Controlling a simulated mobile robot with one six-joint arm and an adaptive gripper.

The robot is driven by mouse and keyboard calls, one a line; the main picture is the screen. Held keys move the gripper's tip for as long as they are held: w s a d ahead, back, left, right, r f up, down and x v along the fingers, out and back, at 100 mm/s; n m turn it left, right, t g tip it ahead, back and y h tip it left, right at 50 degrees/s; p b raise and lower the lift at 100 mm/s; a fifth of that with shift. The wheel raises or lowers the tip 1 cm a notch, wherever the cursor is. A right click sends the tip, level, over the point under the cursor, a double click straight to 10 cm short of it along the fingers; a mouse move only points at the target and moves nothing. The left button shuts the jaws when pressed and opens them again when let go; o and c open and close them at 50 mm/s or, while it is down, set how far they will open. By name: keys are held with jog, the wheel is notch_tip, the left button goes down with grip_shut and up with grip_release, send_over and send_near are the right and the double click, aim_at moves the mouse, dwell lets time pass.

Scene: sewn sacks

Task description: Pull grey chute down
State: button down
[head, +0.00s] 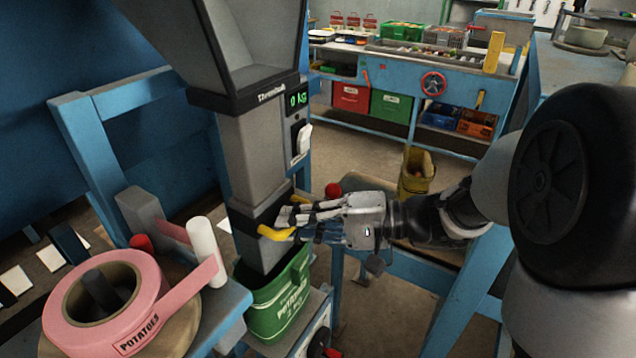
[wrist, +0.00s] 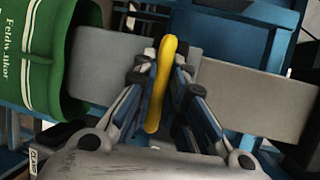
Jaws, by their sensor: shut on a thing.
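The grey chute (head: 262,252) hangs below the grey weighing hopper, with a dark collar around it. Its lower end is inside the mouth of a green potato sack (head: 278,305). A yellow handle (head: 276,233) sticks out from the collar. My gripper (head: 297,221) reaches in from the right and is shut on this handle. In the wrist view, the yellow handle (wrist: 162,85) stands between my two fingers, in front of the grey chute (wrist: 98,65). The green sack (wrist: 50,60) surrounds the chute's end at the left there.
A pink label roll (head: 75,300) lies on a stand at the front left, with a white roller (head: 206,252) beside it. The hopper display (head: 297,99) reads 0 kg. A blue bench (head: 460,85) with crates stands behind. Blue frame bars flank the chute.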

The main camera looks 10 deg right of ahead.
jog(key=shift+s+f, duration=0.1)
jog(key=shift+f, duration=0.15)
jog(key=c, duration=1.9)
grip_release()
jog(key=shift+d, duration=0.15)
jog(key=o, duration=0.3)
jog(key=shift+r, duration=0.1)
jog(key=v, duration=1.2)
